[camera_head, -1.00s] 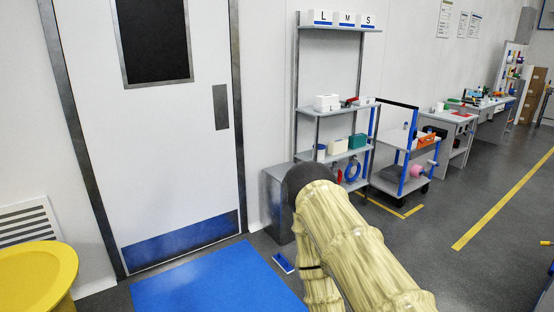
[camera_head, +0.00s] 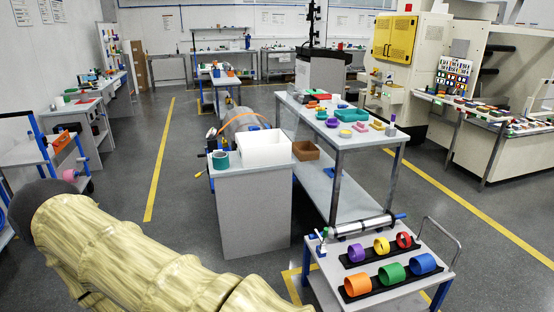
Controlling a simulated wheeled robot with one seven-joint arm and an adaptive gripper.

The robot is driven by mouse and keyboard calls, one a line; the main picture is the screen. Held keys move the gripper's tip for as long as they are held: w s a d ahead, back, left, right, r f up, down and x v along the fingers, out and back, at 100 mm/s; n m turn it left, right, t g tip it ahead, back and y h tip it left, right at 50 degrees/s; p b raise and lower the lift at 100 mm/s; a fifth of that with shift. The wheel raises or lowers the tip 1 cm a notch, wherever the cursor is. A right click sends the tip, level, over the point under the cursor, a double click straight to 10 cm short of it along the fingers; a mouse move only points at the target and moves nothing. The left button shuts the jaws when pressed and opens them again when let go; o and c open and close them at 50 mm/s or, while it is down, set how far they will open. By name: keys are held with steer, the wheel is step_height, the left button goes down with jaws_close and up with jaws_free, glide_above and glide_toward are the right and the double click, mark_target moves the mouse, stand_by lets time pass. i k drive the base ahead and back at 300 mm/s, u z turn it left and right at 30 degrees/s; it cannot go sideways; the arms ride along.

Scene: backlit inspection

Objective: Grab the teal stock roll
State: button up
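A teal roll (camera_head: 220,160) stands on the front left of the grey cabinet (camera_head: 250,210) near the middle of the view. It is beside a white open box (camera_head: 264,149), and nothing covers it. My arm, in a pale yellow cover, crosses the lower left, well short of the cabinet. My gripper is not in view.
A low cart (camera_head: 398,290) at the lower right carries purple, yellow, red, orange, green and blue rolls. A workbench (camera_head: 340,142) with trays stands behind the cabinet. Open floor (camera_head: 185,190) lies left of the cabinet, with a yellow line (camera_head: 158,170).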

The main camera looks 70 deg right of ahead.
mark_target(220, 159)
steer(key=z, duration=1.85)
steer(key=i, duration=2.4)
